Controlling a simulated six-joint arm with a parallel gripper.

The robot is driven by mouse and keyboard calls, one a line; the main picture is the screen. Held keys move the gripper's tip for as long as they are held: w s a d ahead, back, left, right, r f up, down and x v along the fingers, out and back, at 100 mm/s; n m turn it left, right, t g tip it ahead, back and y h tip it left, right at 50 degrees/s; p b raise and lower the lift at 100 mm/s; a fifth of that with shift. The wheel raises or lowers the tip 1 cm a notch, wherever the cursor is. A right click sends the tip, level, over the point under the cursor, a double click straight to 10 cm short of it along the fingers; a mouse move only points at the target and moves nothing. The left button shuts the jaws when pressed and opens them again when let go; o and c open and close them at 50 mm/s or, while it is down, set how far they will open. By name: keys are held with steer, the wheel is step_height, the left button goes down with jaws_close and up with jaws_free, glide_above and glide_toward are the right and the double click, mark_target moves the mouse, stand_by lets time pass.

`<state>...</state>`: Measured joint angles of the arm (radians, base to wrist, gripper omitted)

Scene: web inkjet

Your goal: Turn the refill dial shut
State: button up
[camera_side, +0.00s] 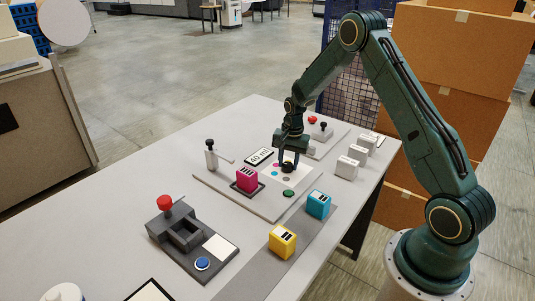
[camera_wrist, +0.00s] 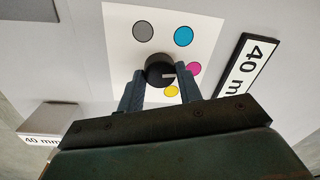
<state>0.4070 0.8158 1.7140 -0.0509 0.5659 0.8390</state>
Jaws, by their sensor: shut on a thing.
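The dial (camera_wrist: 157,66) is a round black knob on a white card (camera_wrist: 122,38). Grey (camera_wrist: 143,31), cyan (camera_wrist: 183,36), magenta (camera_wrist: 194,68) and yellow (camera_wrist: 171,91) dots are printed around it. A short white mark shows on the lower right of the knob, on the side of the magenta and yellow dots. My gripper (camera_wrist: 161,76) is shut on the dial, one finger on each side.
A magenta cartridge (camera_side: 246,179) sits in a holder left of the dial. Cyan (camera_side: 318,204) and yellow (camera_side: 282,241) cartridges stand in front. White blocks (camera_side: 346,168) stand to the right. A dark fixture (camera_side: 187,234) has a red knob.

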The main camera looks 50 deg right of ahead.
steer(key=n, duration=0.7)
steer(key=shift+w, duration=0.1)
steer(key=n, duration=0.3)
steer(key=shift+n+g+y, duration=0.3)
steer(key=shift+n, duration=0.1)
steer(key=n, duration=0.8)
steer(key=shift+w+g, duration=0.1)
steer(key=shift+g, duration=0.2)
steer(key=shift+a+n, duration=0.1)
steer(key=shift+n, duration=1.6)
steer(key=o, duration=1)
